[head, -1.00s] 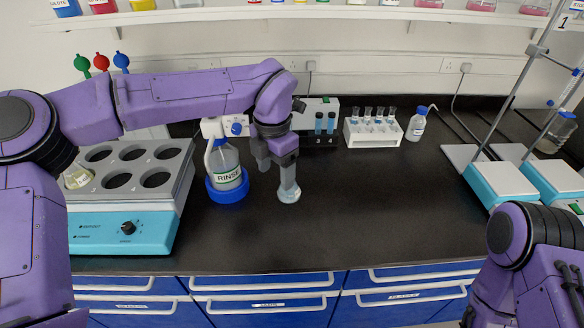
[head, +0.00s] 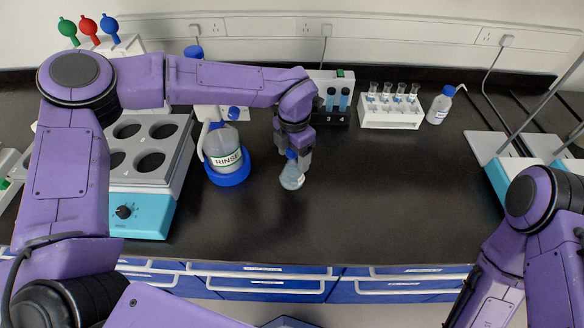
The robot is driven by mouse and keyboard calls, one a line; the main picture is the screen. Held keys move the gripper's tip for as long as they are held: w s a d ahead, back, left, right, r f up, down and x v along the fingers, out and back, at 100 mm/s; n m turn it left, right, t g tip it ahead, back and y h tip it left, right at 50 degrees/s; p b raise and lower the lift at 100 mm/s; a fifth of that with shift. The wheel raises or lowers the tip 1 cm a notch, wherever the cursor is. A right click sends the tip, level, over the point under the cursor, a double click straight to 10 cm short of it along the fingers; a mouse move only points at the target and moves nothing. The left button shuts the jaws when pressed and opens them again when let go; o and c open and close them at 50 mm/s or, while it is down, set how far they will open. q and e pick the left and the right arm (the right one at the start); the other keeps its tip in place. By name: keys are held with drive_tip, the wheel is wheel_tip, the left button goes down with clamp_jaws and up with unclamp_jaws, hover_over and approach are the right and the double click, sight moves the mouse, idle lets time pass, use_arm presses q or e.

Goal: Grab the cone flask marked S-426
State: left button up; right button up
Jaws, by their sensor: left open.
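A small clear cone flask (head: 292,180) with a blue top stands on the black bench, right of the rinse bottle. No marking on it can be read, so I cannot tell whether it is S-426. My left gripper (head: 298,160) points down at the flask's top, with its fingers open around or just beside the neck. The gripper partly hides the neck, and contact cannot be told. My right arm shows at the lower right, but its gripper is out of view.
A rinse bottle (head: 223,148) in a blue ring (head: 230,178) stands close left of the flask. A water bath (head: 140,204) with round holes is farther left. A white tube rack (head: 391,116) and small bottle (head: 439,105) stand behind. The bench right of the flask is clear.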

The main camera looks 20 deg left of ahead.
use_arm(q)
drive_tip(key=shift+w+f, duration=0.15)
drive_tip(key=shift+f, duration=0.55)
drive_tip(key=shift+s+a+r, duration=0.1)
drive_tip(key=shift+s+r, duration=0.1)
drive_tip(key=shift+s, duration=0.15)
drive_tip(key=shift+c, duration=0.6)
drive_tip(key=shift+w, duration=0.1)
clamp_jaws()
